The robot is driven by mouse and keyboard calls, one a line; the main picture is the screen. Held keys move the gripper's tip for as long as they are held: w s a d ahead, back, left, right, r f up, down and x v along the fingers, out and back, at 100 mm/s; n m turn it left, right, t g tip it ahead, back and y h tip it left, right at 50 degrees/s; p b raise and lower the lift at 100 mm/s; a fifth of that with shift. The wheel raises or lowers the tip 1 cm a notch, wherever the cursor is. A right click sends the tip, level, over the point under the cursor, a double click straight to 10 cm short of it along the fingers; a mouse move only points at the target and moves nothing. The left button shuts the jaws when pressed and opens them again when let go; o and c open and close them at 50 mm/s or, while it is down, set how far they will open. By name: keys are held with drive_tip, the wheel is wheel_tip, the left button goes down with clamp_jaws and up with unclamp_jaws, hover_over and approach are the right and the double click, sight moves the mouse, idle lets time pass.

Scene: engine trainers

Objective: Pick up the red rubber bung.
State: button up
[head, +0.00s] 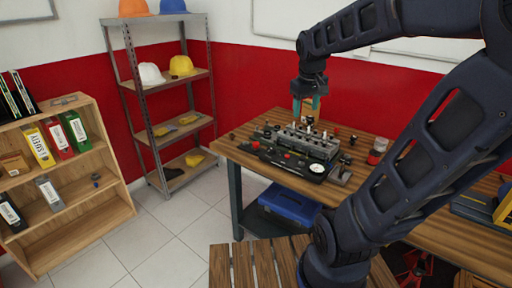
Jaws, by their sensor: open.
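My gripper (306,106) points down over the back of the wooden workbench (400,228), above the engine trainer (300,143). Its teal fingers are apart, and I see nothing held between them. Several small red pieces are in view: one at the trainer's left end (255,145), one on its dark front base (287,155) and one just behind its right side (337,131). They are too small for me to tell which is the red rubber bung. All of them are apart from my fingers.
A red-and-clear jar (377,148) stands right of the trainer, near my arm. A white-faced gauge (316,168) is at the trainer's front. Small dark parts lie around it. A slatted wooden surface (243,268) is in front. Metal shelves (160,85) with helmets stand left.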

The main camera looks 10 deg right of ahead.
drive_tip(key=w+a+f+n+g+h, duration=0.1)
drive_tip(key=w+n, duration=0.1)
drive_tip(key=w, duration=0.3)
drive_tip(key=w+a+f+n, duration=0.1)
drive_tip(key=w+a+n, duration=0.1)
drive_tip(key=w, duration=0.4)
drive_tip(key=n+g+h, duration=0.2)
drive_tip(key=n+h, duration=0.1)
drive_tip(key=n, duration=0.7)
hover_over(256, 143)
drive_tip(key=a, duration=0.3)
drive_tip(key=f, duration=2.6)
drive_tip(key=shift+w+d+f, duration=0.15)
drive_tip(key=shift+w+f, duration=0.15)
drive_tip(key=shift+w, duration=0.05)
drive_tip(key=shift+s+x, duration=0.2)
drive_tip(key=shift+x, duration=2.4)
drive_tip(key=c, duration=1.1)
